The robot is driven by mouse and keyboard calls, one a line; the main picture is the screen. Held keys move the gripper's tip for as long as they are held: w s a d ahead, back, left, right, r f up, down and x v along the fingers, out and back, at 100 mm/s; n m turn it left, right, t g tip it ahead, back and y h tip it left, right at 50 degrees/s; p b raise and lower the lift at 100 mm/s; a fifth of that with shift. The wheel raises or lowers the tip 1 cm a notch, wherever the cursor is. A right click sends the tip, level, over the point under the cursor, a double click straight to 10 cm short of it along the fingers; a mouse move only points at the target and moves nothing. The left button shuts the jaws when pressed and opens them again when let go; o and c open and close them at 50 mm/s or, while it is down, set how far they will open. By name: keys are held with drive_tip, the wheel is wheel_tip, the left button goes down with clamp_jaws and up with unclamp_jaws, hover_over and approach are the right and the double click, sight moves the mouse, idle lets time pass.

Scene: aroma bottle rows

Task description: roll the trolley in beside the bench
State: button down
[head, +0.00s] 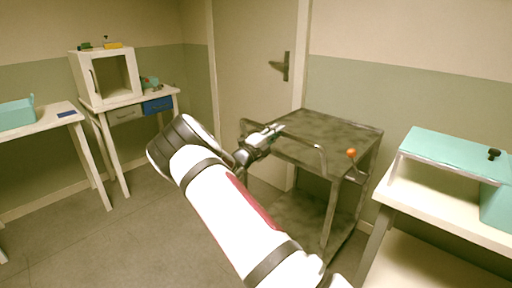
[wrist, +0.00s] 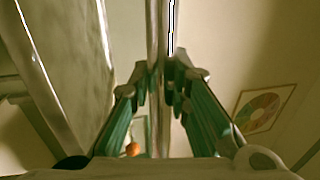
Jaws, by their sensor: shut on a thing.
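The trolley (head: 335,128) is a dark, mottled metal cart with an upper and a lower shelf, standing in front of the door. My gripper (head: 264,138) is shut on this handle; in the wrist view the handle bar (wrist: 157,35) runs between the fingers (wrist: 166,82). My arm hides part of the trolley's lower left side.
A teal-topped stand (head: 455,152) and a teal box (head: 497,207) are on the right bench. Another white table (head: 45,122) is at the far left. The floor (head: 110,235) at left is clear.

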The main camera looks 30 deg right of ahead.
drive_tip(key=f+b+x, duration=0.2)
drive_tip(key=b+x, duration=0.1)
drive_tip(key=x, duration=0.7)
drive_tip(key=shift+d, duration=0.45)
drive_tip(key=shift+w+r, duration=0.1)
drive_tip(key=shift+w, duration=0.05)
drive_tip(key=c, duration=1.5)
unclamp_jaws()
drive_tip(key=shift+d, duration=0.15)
drive_tip(key=v, duration=1.2)
